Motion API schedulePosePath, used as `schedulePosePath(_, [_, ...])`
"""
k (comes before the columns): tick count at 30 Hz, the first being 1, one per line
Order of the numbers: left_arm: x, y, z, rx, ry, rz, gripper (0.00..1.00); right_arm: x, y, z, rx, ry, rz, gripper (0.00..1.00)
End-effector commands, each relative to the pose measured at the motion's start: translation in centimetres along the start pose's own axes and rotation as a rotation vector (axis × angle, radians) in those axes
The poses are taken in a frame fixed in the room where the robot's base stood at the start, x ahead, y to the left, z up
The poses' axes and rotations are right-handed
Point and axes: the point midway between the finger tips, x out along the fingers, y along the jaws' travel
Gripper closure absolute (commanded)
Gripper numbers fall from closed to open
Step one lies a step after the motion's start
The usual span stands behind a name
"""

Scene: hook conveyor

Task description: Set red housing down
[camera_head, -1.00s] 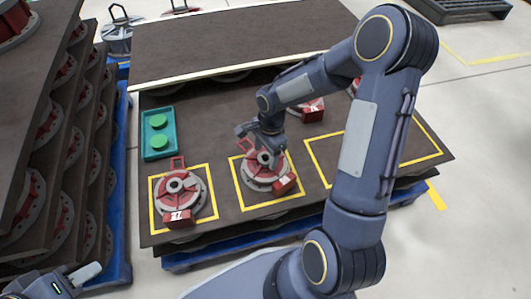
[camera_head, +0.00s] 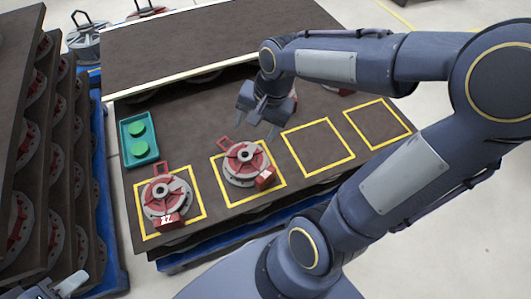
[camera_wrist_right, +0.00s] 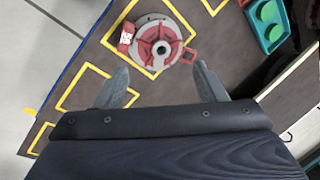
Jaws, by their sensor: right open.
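A red and grey housing (camera_head: 247,160) sits flat in the second yellow square from the left on the dark table. My right gripper (camera_head: 257,130) is above and behind it, apart from it, open and empty. In the right wrist view the same housing (camera_wrist_right: 160,42) lies beyond the two spread fingers (camera_wrist_right: 160,86), with nothing between them. Another red housing (camera_head: 167,197) sits in the leftmost yellow square. My left gripper (camera_head: 62,287) only partly shows at the bottom left corner; its jaws are not clear.
Two yellow squares to the right, the nearer one (camera_head: 318,147), are empty. A teal tray (camera_head: 139,160) with two green discs stands at the left. A red part (camera_head: 340,91) shows partly behind my right arm. A tall rack (camera_head: 48,150) of housings stands at the far left.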

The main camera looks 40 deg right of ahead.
Motion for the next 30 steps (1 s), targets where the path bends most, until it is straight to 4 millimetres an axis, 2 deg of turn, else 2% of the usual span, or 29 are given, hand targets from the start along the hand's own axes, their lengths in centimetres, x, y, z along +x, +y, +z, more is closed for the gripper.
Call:
schedulePosePath(1, [0.0, 0.0, 0.0, 0.000, 0.000, 0.000, 0.64, -1.6, 0.9, 1.6, -0.110, 0.023, -0.052, 0.35])
schedulePosePath(4, [0.0, 0.0, 0.0, 0.000, 0.000, 0.000, 0.64, -3.2, 2.5, 4.8, -0.343, 0.062, -0.139, 0.35])
schedulePosePath(9, [0.0, 0.0, 0.0, 0.000, 0.000, 0.000, 0.64, -4.2, 4.3, 8.6, -0.643, 0.136, -0.248, 0.35])
schedulePosePath(12, [0.0, 0.0, 0.0, 0.000, 0.000, 0.000, 0.64, -4.2, 4.8, 9.8, -0.742, 0.165, -0.280, 0.35])
schedulePosePath(25, [-0.2, 0.1, -0.1, 0.000, 0.000, 0.000, 0.64, -4.4, 4.9, 10.3, -0.795, 0.181, -0.294, 0.35])
schedulePosePath(28, [-1.1, 0.5, -0.6, 0.000, 0.000, 0.000, 0.64, -5.5, 4.6, 10.3, -0.794, 0.181, -0.293, 0.35])
schedulePosePath(30, [-2.3, 1.1, -1.2, 0.000, 0.000, 0.000, 0.64, -6.9, 4.2, 10.3, -0.794, 0.181, -0.293, 0.35])
